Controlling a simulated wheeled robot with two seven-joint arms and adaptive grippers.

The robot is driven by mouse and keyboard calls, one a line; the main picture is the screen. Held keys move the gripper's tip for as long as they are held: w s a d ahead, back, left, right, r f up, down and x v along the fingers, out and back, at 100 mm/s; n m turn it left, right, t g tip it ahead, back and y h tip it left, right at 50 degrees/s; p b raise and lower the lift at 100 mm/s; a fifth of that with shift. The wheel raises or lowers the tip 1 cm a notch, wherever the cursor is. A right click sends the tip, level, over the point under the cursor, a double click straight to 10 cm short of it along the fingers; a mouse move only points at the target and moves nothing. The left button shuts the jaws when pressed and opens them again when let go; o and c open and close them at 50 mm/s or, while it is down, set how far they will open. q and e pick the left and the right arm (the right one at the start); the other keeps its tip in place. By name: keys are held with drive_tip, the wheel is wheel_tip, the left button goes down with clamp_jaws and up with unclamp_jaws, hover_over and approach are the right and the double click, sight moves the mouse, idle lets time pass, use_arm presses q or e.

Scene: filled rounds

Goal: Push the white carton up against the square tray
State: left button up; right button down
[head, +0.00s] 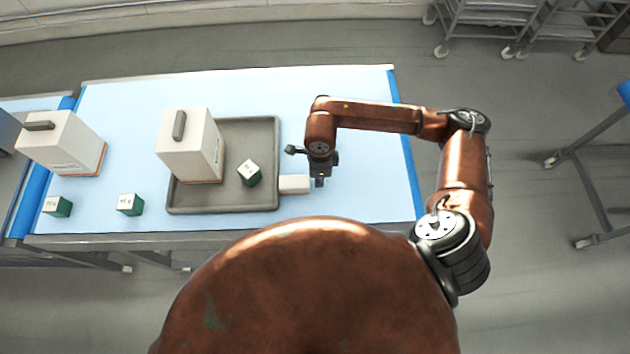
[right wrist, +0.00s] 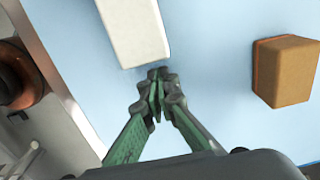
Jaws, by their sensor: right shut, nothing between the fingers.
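The white carton (head: 294,184) is a small pale block lying on the blue table top, just right of the square tray (head: 225,206). Its left end is at or very near the tray's right rim; I cannot tell whether they touch. My right gripper (head: 320,184) is shut and empty at the carton's right end. In the right wrist view the closed fingertips (right wrist: 158,80) are close to the near end of the white carton (right wrist: 132,30); contact is unclear. The tray does not show in that view. My left gripper is out of view.
A large white box with a grey handle (head: 190,148) and a green-and-white cube (head: 249,173) sit in the tray. Another handled box (head: 62,143) and two cubes stand left. A tan block (right wrist: 287,72) shows in the wrist view.

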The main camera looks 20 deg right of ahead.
drive_tip(key=shift+s+d+f+b, duration=0.1)
drive_tip(key=shift+s+d+b, duration=0.1)
drive_tip(key=shift+d, duration=0.35)
drive_tip(key=shift+s+d+f+b, duration=0.1)
drive_tip(key=shift+s+d+b, duration=0.1)
drive_tip(key=shift+d, duration=0.35)
wheel_tip(320, 180, up, 10)
drive_tip(key=b, duration=0.1)
drive_tip(key=shift+r+b, duration=0.2)
drive_tip(key=shift+b, duration=0.2)
drive_tip(key=shift+s+r, duration=0.1)
